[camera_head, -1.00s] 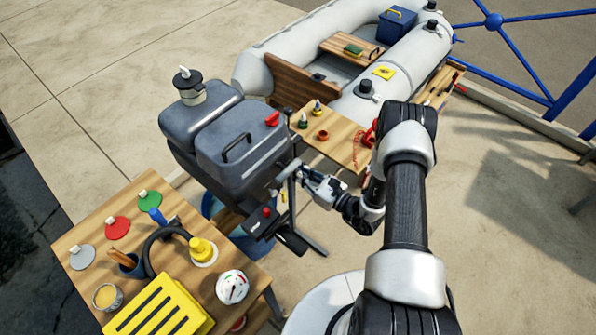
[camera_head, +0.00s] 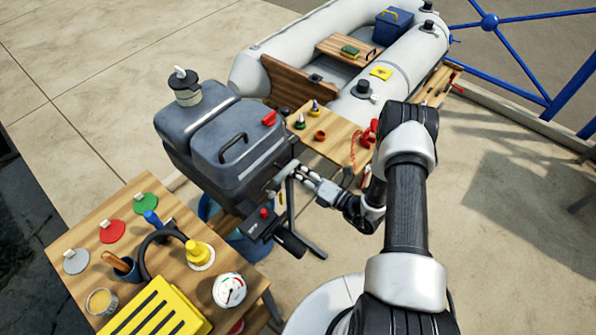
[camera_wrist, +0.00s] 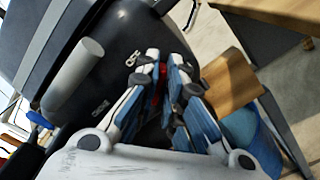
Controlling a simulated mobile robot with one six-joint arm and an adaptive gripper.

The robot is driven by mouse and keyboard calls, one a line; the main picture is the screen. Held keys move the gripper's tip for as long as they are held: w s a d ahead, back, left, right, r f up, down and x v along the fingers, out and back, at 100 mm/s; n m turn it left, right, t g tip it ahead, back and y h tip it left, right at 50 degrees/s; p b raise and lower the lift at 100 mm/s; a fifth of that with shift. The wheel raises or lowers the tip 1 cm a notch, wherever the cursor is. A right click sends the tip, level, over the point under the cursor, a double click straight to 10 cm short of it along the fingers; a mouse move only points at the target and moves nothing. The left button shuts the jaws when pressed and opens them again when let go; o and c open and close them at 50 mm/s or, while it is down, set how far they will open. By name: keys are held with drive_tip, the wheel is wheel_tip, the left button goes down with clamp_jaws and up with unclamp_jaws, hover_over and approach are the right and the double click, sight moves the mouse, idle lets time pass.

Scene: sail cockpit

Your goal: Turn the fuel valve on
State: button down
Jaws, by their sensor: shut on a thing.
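The grey outboard motor (camera_head: 228,140) stands at the centre of the head view. My gripper (camera_head: 303,172) reaches its right side from the right. In the wrist view my gripper (camera_wrist: 165,72) has its two blue-padded fingers close together against the dark motor side. A small red part, apparently the fuel valve (camera_wrist: 160,88), shows between the fingers. The fingers hide most of it, so I cannot tell its exact angle. White lettering shows on the dark panel beside it. In the head view the arm and motor hide the valve.
A wooden table (camera_head: 120,185) at the lower left holds discs, a gauge (camera_head: 229,290) and a yellow slotted case (camera_head: 155,310). A smaller wooden bench (camera_head: 335,150) and an inflatable boat (camera_head: 300,45) stand behind the motor. A blue bucket (camera_wrist: 245,130) lies below the gripper.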

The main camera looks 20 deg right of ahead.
drive_tip(key=m, duration=0.3)
drive_tip(key=f+m, duration=0.1)
drive_tip(key=m, duration=0.2)
drive_tip(key=shift+d+b, duration=0.1)
drive_tip(key=shift+b, duration=0.25)
drive_tip(key=shift+m, duration=0.4)
drive_tip(key=c, duration=1.7)
unclamp_jaws()
drive_tip(key=v, duration=1.2)
drive_tip(key=shift+w+r, duration=0.1)
